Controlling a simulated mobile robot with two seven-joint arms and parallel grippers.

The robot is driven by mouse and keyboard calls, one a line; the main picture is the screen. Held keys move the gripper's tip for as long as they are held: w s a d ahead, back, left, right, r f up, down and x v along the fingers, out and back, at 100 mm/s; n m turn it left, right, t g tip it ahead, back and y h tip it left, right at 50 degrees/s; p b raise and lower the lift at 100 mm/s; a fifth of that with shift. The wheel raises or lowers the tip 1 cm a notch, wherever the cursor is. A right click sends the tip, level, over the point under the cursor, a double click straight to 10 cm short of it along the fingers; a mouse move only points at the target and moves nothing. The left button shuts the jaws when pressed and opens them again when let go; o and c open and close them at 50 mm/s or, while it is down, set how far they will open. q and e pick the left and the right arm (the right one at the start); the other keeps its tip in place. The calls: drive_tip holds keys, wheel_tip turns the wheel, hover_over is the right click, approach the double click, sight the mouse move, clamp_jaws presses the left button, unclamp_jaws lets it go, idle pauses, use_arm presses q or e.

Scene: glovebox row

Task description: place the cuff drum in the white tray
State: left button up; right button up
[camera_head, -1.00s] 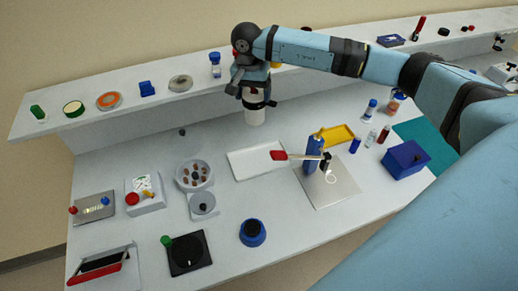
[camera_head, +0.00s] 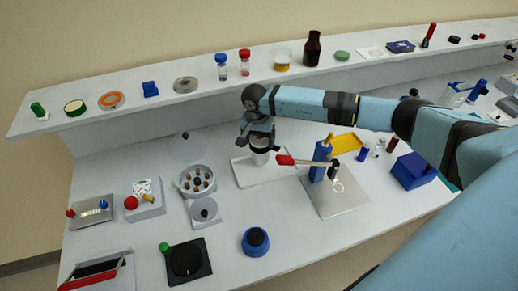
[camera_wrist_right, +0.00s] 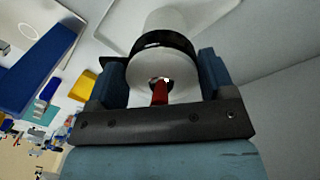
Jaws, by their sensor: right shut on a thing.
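The cuff drum (camera_head: 260,157) is a white cylinder with a black band; the wrist view shows its pale body (camera_wrist_right: 168,22) and a red part at its near end. My right gripper (camera_head: 258,137) is shut on it from above, with one blue finger on each side in the wrist view (camera_wrist_right: 162,78). The white tray (camera_head: 242,179) is a shallow rectangle on the bench. The drum appears upright over the tray's back middle; I cannot tell whether its base touches the tray floor. My left gripper is not in view.
A blue clamp stand (camera_head: 320,160) with a red-tipped rod (camera_head: 284,160) reaching toward the tray stands close on the right. A yellow tray (camera_head: 346,143) and a blue box (camera_head: 412,171) lie further right. A round sample holder (camera_head: 198,182) is left. Bottles line the shelf (camera_head: 215,100) behind.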

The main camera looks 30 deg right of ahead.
wheel_tip(320, 180, down, 3)
drive_tip(key=shift+f+b, duration=0.2)
drive_tip(key=shift+b, duration=0.3)
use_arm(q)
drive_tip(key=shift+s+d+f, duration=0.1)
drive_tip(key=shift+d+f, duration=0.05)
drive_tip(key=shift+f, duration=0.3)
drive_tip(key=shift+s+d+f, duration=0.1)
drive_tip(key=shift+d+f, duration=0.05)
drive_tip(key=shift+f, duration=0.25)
use_arm(e)
drive_tip(key=shift+f, duration=0.1)
drive_tip(key=o, duration=1.2)
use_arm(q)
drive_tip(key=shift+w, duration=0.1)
